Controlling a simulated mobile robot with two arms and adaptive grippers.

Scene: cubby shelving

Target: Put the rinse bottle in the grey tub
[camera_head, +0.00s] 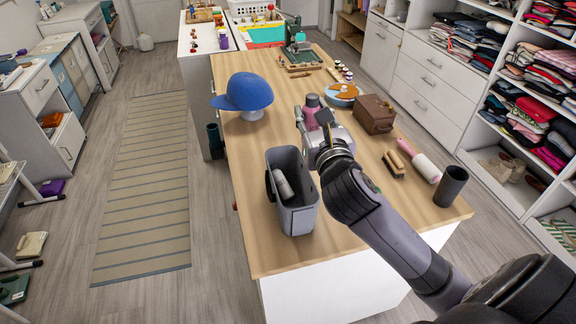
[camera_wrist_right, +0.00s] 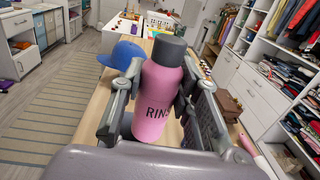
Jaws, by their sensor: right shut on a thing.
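The rinse bottle (camera_wrist_right: 158,95) is pink with a grey cap and shows part of its lettering, "RIN". My right gripper (camera_wrist_right: 155,90) is shut on it and holds it upright. In the head view the bottle (camera_head: 311,104) shows behind my right gripper (camera_head: 314,121), with its lower part hidden. The grey tub (camera_head: 298,218) stands on the wooden table, nearer to me and left of my right arm. A light-coloured cylindrical item (camera_head: 283,185) lies inside it. My left gripper is in neither view.
A blue cap (camera_head: 245,92) sits left of the bottle. A brown box (camera_head: 374,114), a brush (camera_head: 394,164), a lint roller (camera_head: 420,161) and a dark cup (camera_head: 451,186) stand or lie to the right. The tabletop (camera_head: 247,175) left of the tub is bare.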

